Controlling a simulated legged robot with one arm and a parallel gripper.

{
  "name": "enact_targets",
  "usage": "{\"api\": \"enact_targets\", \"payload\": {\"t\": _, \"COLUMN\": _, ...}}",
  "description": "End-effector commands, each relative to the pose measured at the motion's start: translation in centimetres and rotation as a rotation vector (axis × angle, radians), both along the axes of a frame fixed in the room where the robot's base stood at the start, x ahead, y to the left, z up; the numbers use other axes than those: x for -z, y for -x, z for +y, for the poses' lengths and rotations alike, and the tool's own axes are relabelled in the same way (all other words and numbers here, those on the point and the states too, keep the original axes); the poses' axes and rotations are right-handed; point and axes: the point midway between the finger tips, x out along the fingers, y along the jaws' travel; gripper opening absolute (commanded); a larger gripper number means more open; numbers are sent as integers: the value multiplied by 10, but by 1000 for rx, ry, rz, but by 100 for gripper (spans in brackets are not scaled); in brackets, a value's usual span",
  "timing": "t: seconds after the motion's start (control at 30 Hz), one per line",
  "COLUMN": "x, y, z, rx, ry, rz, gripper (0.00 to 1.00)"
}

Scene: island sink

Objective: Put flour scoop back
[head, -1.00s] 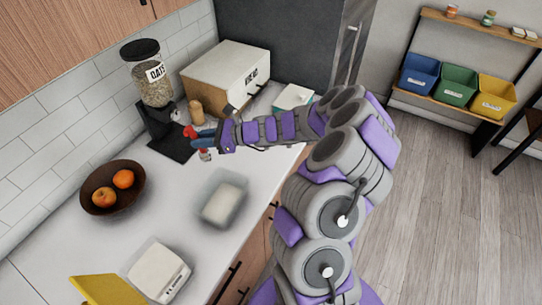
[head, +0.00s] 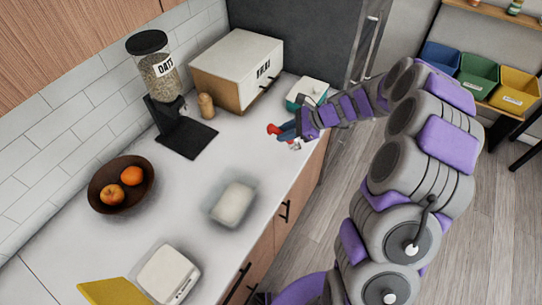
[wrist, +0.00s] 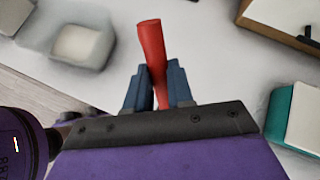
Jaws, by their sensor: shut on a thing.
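My gripper (head: 286,130) is above the counter's front edge, right of the oats dispenser. It is shut on a red handle (head: 272,129), taken to be the flour scoop. In the wrist view the red handle (wrist: 152,45) sticks up between the blue fingers of my gripper (wrist: 158,82); the scoop's other end is hidden there. A small pale and red part shows just below the fingers in the head view. A clear container with white flour-like contents (head: 233,204) stands on the counter, nearer and left of my gripper, apart from it. It also shows in the wrist view (wrist: 82,45).
An oats dispenser (head: 155,75) on a black base, a wooden shaker (head: 206,105) and a bread box (head: 236,65) stand at the back. A teal box with a white lid (head: 308,92) is behind my gripper. A fruit bowl (head: 108,196) and white scale (head: 168,274) are left.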

Motion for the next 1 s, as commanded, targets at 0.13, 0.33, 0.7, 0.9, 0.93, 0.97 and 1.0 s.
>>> {"api": "enact_targets", "payload": {"t": 0.13, "x": 10, "y": 5, "z": 21, "rx": -204, "ry": 215, "rz": -38, "gripper": 0}}
{"api": "enact_targets", "payload": {"t": 0.33, "x": 17, "y": 7, "z": 33, "rx": -517, "ry": 521, "rz": -189, "gripper": 0}}
{"api": "enact_targets", "payload": {"t": 0.7, "x": 21, "y": 1, "z": 60, "rx": -847, "ry": 778, "rz": -468, "gripper": 0}}
{"api": "enact_targets", "payload": {"t": 0.9, "x": 55, "y": 1, "z": 66, "rx": -849, "ry": 781, "rz": -466, "gripper": 0}}
{"api": "enact_targets", "payload": {"t": 0.93, "x": 60, "y": 1, "z": 67, "rx": -849, "ry": 781, "rz": -464, "gripper": 0}}
{"api": "enact_targets", "payload": {"t": 0.97, "x": 66, "y": 1, "z": 67, "rx": -848, "ry": 780, "rz": -463, "gripper": 0}}
{"api": "enact_targets", "payload": {"t": 1.0, "x": 71, "y": 1, "z": 66, "rx": -848, "ry": 779, "rz": -463, "gripper": 0}}
